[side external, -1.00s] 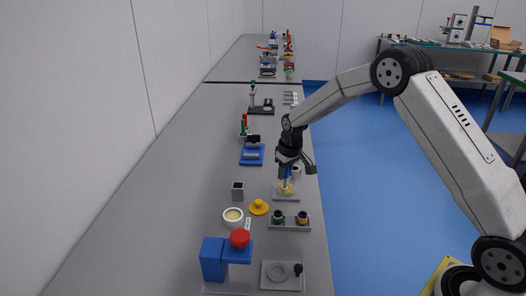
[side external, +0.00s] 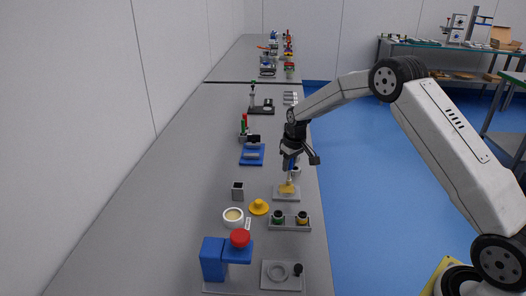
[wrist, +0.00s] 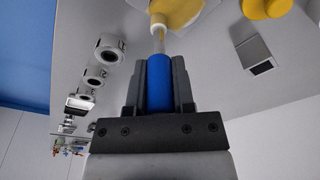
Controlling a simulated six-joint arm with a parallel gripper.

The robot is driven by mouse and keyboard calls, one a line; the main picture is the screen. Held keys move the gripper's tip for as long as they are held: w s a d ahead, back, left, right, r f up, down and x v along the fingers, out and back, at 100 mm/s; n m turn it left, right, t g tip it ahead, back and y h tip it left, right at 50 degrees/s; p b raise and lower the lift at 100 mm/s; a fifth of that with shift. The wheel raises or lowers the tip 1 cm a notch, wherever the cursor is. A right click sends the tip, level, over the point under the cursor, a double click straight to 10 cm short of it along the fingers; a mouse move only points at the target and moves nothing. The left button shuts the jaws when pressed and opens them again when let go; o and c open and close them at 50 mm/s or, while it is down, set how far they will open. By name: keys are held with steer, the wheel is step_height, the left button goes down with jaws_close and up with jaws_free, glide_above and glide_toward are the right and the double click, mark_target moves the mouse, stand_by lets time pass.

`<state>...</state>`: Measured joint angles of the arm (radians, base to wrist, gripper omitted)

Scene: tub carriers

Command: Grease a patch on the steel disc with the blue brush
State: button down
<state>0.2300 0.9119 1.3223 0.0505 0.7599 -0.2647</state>
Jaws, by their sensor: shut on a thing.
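My gripper (side external: 291,155) is shut on the blue brush (side external: 291,166), which points down over a pale plate (side external: 279,198). In the wrist view my gripper (wrist: 158,75) has its fingers on both sides of the blue handle (wrist: 158,85). The brush's pale tip is at or just above a tan-yellow round patch (wrist: 180,10); I cannot tell whether it touches. This yellowish round area (side external: 287,190) also shows on the plate in the side view. Bare steel of the disc cannot be made out. A white cup (side external: 233,224) with pale yellow content stands to the left.
A yellow knobbed piece (side external: 258,208), a grey square holder (side external: 237,196) and a tray with two jars (side external: 289,228) stand close by. Bare table lies to the left.

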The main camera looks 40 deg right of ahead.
steer(key=shift+s+a, duration=1.95)
steer(key=shift+w+d, duration=2.2)
step_height(320, 180, up, 8)
steer(key=shift+w, duration=0.1)
